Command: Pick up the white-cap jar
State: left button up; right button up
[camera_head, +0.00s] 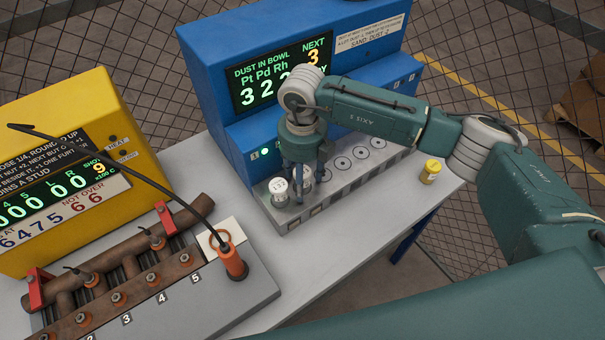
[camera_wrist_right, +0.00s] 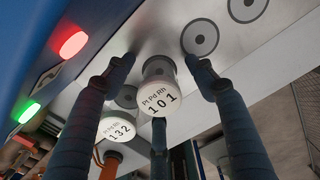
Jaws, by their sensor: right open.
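My right gripper (camera_head: 304,178) points down over the row of marked spots on the grey tray (camera_head: 345,186), in front of the blue machine. In the wrist view its fingers (camera_wrist_right: 160,72) are apart around a white-cap jar (camera_wrist_right: 160,98) whose cap reads "Pt Pd Rh 101"; I cannot tell whether they touch it. In the head view this jar (camera_head: 305,186) is partly hidden by the fingers. A second white-cap jar (camera_head: 278,190), reading "132" in the wrist view (camera_wrist_right: 116,128), stands beside it, outside the fingers. My left gripper is not seen.
A yellow-cap jar (camera_head: 430,171) stands on the table at the tray's right. The blue machine (camera_head: 212,70) rises close behind the gripper. A rig of brown pipes (camera_head: 135,265) with an orange-handled tool (camera_head: 232,262) and a yellow machine (camera_head: 70,140) stand left. Several ringed spots on the tray are empty.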

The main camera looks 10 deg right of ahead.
jog(key=c, duration=1.3)
